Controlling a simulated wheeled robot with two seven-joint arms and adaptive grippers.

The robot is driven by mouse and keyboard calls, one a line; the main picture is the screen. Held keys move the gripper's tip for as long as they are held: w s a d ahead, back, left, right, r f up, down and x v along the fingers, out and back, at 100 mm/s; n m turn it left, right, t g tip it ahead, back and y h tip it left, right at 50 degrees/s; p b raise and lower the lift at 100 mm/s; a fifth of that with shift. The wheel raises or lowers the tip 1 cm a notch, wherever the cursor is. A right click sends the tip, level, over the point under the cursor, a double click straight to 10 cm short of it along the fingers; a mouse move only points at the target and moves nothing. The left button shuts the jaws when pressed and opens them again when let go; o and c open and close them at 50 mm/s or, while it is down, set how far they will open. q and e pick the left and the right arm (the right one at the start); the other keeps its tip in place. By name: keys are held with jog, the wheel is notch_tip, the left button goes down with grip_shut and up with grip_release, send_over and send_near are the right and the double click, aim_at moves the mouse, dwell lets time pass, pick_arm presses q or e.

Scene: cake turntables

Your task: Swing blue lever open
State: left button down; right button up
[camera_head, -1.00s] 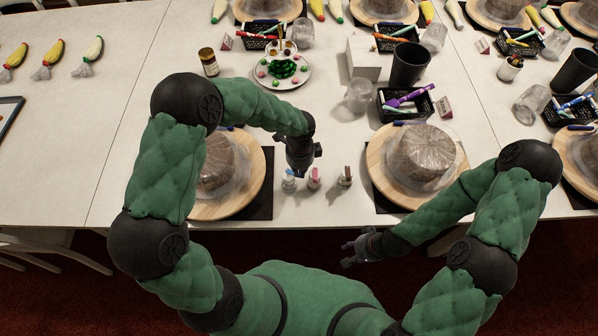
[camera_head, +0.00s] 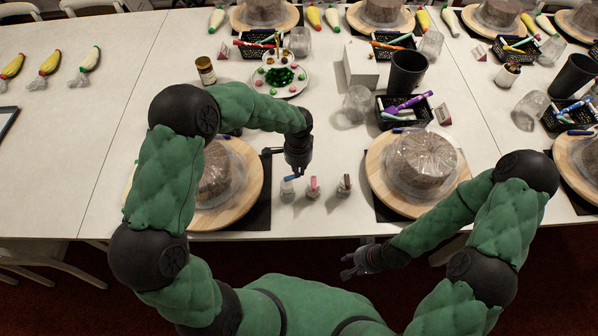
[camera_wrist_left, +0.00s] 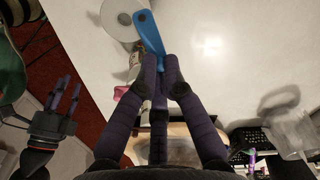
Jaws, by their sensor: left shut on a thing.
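The blue lever (camera_wrist_left: 150,36) is a flat blue strip with a rounded end and a small hole, seen in the left wrist view. My left gripper (camera_wrist_left: 160,72) is shut on its lower part. In the head view the left gripper (camera_head: 295,174) is just above the small blue-topped bottle (camera_head: 287,190) at the table's front. The fingers partly hide the lever's lower end, and how far it is turned is hard to tell. My right gripper (camera_head: 354,262) is open and empty in front of the table edge; it also shows in the left wrist view (camera_wrist_left: 62,98).
A pink-topped bottle (camera_head: 313,188) and a dark-topped one (camera_head: 344,186) stand close to the right. Wooden turntables with wrapped cakes flank them, left (camera_head: 250,205) and right (camera_head: 385,195). A clear tumbler (camera_head: 356,104) and a black pen basket (camera_head: 405,112) stand farther back.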

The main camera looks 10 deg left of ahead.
dwell(0.4)
pick_arm(q)
jog(key=c, duration=1.3)
grip_release()
jog(key=shift+c, duration=0.2)
jog(key=shift+w+r, duration=0.1)
notch_tip(320, 180, up, 12)
jog(key=shift+a, duration=0.1)
